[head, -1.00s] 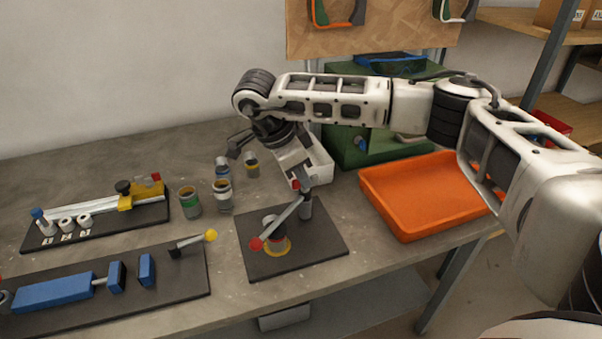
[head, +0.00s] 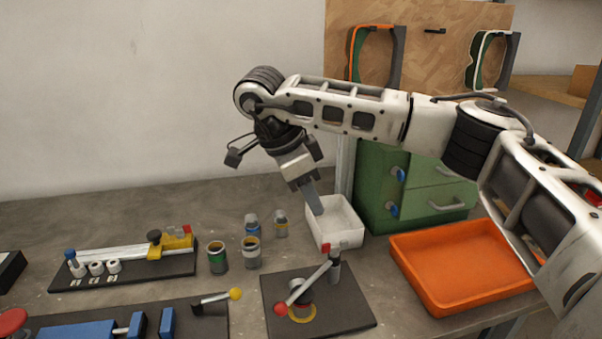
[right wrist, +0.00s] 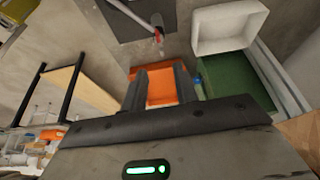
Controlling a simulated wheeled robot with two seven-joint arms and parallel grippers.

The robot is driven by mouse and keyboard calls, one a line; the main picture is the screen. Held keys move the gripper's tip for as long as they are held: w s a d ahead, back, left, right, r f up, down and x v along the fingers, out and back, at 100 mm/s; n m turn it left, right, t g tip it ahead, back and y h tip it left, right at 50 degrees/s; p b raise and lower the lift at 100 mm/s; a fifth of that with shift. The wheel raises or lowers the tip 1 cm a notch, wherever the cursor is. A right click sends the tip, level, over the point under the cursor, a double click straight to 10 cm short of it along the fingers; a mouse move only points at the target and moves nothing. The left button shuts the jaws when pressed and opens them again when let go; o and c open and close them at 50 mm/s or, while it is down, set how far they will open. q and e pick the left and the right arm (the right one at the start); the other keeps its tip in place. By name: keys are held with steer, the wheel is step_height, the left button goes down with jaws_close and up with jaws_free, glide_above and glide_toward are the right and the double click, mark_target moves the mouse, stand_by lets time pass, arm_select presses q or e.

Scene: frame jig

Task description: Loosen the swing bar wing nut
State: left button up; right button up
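The swing bar (head: 308,284) lies slanted over a dark plate (head: 352,311), with a red ball at its near left end and a short grey post (head: 335,266) at its far end. The small red wing nut (head: 326,247) sits at the top by the post. It also shows in the right wrist view (right wrist: 158,38). My right gripper (head: 316,208) points down above and behind the nut, apart from it, in front of the white bin. In the right wrist view its two fingers (right wrist: 160,88) stand apart with nothing between them. My left gripper is not in view.
A white bin (head: 350,238) and green drawer cabinet (head: 375,215) stand behind the plate. An orange tray (head: 460,265) lies to the right. Several small cans (head: 218,262) stand left of the plate, with a yellow slide fixture (head: 178,245) and a blue clamp fixture (head: 80,330) farther left.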

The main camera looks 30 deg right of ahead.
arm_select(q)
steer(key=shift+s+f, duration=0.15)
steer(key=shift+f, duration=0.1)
arm_select(e)
steer(key=v, duration=0.4)
steer(key=shift+a+r, duration=0.1)
steer(key=shift+r, duration=0.05)
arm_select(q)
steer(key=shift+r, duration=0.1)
